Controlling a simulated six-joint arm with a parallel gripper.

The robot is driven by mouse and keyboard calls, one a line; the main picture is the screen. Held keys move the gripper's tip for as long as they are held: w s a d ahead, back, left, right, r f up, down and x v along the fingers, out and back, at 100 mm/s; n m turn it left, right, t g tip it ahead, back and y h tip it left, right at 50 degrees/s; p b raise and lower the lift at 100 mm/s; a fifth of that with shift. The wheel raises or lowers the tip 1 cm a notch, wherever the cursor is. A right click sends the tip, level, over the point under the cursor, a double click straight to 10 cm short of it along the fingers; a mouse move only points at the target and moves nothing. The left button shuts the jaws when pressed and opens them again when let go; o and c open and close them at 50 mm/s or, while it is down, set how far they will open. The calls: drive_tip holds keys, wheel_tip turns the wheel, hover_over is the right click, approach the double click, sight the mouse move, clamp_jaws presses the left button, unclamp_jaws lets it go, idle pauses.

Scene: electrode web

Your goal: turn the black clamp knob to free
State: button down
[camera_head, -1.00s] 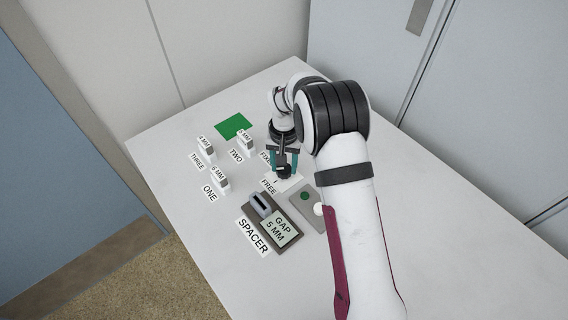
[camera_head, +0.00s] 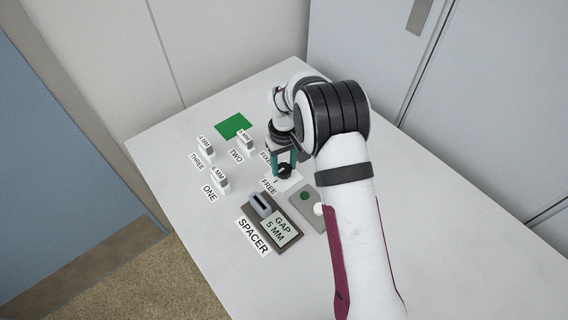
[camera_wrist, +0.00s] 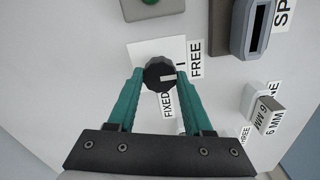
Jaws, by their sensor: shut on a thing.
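The black clamp knob (camera_wrist: 158,72) sits on a white plate (camera_wrist: 143,51) and carries a white pointer bar. The FREE label (camera_head: 268,187) lies in front of the knob there; the FIXED label (camera_head: 265,159) is partly hidden.
A spacer fixture (camera_head: 263,209) with a "GAP 5 MM" display (camera_head: 280,229) stands in front. A grey panel with a green button (camera_head: 305,196) is beside it. Spacer blocks (camera_head: 220,184) and a green patch (camera_head: 233,126) lie to the left. The table's right side is clear.

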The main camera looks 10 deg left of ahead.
sight(284, 168)
idle(0.4)
drive_tip(key=shift+c, duration=1.5)
unclamp_jaws()
drive_tip(key=shift+r, duration=0.1)
wheel_tip(284, 168, up, 16)
drive_tip(key=s+d+r+m+y, duration=0.1)
drive_tip(key=s+d+r+m, duration=0.3)
drive_tip(key=s, duration=0.5)
drive_tip(key=s+d+r+m, duration=0.25)
drive_tip(key=s+d, duration=0.25)
drive_tip(key=s, duration=0.3)
drive_tip(key=s+d+f+m, duration=0.1)
drive_tip(key=s+m, duration=0.1)
drive_tip(key=s, duration=0.5)
drive_tip(key=s+d+f+m, duration=0.1)
drive_tip(key=s+f+m, duration=0.1)
drive_tip(key=s, duration=0.6)
drive_tip(key=shift+s+d+f+m+y, duration=0.25)
drive_tip(key=shift+m+y, duration=0.15)
drive_tip(key=shift+m, duration=0.15)
